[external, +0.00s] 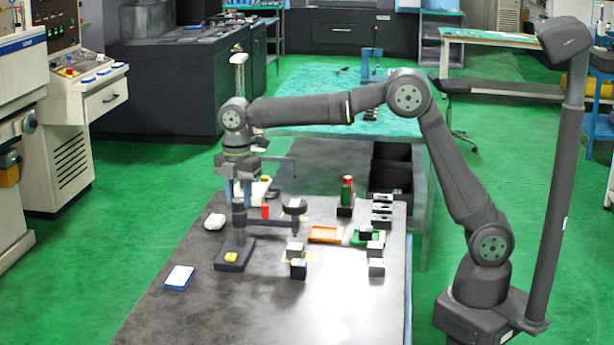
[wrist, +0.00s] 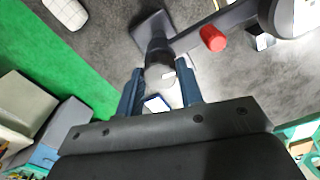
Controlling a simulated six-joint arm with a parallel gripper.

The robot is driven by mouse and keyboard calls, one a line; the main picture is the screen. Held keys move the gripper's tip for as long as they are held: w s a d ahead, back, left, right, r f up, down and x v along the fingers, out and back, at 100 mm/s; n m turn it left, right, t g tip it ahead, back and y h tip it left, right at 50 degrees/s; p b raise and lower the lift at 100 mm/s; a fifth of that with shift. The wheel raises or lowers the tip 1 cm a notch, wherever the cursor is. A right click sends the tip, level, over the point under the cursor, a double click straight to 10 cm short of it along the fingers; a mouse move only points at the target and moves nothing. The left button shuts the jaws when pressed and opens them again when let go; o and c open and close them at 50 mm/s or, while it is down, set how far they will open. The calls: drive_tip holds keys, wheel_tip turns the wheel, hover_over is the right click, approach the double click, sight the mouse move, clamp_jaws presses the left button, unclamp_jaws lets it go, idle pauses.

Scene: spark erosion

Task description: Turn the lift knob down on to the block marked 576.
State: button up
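A dark gauge stand has its base (external: 235,255) on the table and an upright column (external: 238,225). A side arm carries a round dark dial (external: 294,206). In the wrist view a grey round knob (wrist: 160,75) with a white mark sits at the column top. My gripper (external: 238,203) points down over the column, fingers apart on either side of the knob; in the wrist view my gripper (wrist: 161,72) shows no clear contact with it. A dark block with a light top (external: 294,250) lies near the dial; the number 576 is not readable on any block.
A blue-edged white box (external: 179,277) lies front left. The front table is clear.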

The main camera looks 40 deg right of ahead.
drive_tip(key=shift+m, duration=0.4)
drive_tip(key=shift+c, duration=0.2)
drive_tip(key=m, duration=0.3)
drive_tip(key=shift+m, duration=0.4)
drive_tip(key=m, duration=1.5)
drive_tip(key=shift+s+r, duration=0.1)
drive_tip(key=o, duration=1)
